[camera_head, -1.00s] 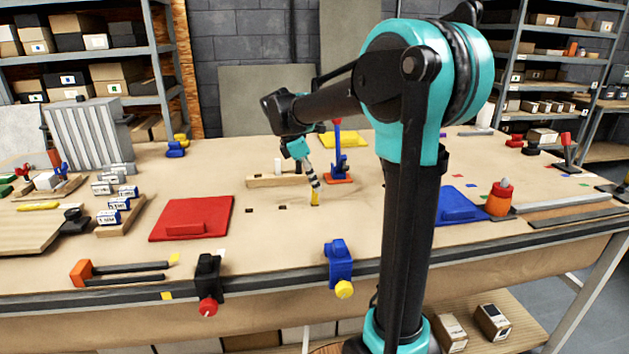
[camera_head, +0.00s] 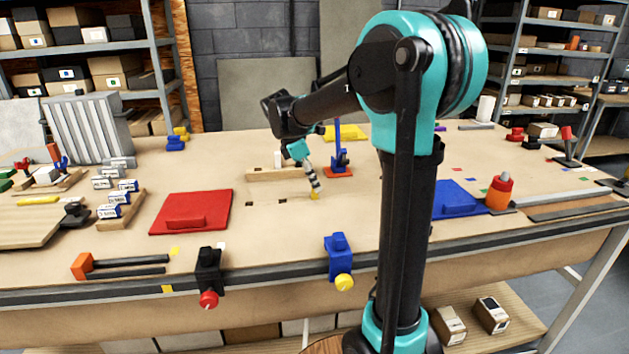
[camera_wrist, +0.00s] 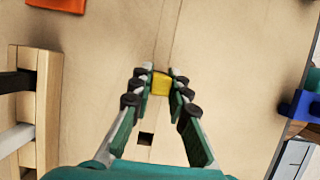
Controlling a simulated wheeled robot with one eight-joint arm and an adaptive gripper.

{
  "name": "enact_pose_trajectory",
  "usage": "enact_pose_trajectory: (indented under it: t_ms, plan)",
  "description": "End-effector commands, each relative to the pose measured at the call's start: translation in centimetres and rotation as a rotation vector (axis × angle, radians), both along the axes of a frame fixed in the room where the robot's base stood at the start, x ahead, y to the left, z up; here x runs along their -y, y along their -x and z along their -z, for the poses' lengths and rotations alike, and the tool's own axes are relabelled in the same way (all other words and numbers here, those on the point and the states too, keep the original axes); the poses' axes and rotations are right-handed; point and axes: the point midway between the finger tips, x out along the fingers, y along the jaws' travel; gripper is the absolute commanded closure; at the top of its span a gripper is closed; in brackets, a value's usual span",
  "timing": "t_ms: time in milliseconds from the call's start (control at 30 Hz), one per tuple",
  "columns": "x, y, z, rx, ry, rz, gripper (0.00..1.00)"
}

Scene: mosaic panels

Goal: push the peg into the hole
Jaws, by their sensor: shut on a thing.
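My gripper (camera_head: 315,190) points down at the tabletop and is shut on a yellow peg (camera_wrist: 160,84). In the wrist view the fingertips (camera_wrist: 159,80) close on both sides of the peg. In the head view only a short piece of yellow (camera_head: 315,196) shows below the fingertips, at the board surface. It lines up with two dark square holes, a left one (camera_head: 249,204) and a middle one (camera_head: 283,201). One open hole (camera_wrist: 147,139) shows between the fingers in the wrist view. Any hole under the peg is hidden, so its depth cannot be told.
A wooden block (camera_head: 262,175) with a white peg stands behind the holes. A red panel (camera_head: 165,212) lies left and a blue panel (camera_head: 452,197) right.

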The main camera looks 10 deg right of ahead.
Motion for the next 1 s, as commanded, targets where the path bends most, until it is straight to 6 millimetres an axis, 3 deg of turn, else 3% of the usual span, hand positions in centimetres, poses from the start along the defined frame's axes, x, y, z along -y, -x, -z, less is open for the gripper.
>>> enact_pose_trajectory:
  t_ms: [867,900,1000]
  plan:
    - [0.0,0.0,2.0,0.0,0.0,0.0,1.0]
    - [0.0,0.0,2.0,0.0,0.0,0.0,0.81]
    - [0.0,0.0,2.0,0.0,0.0,0.0,0.69]
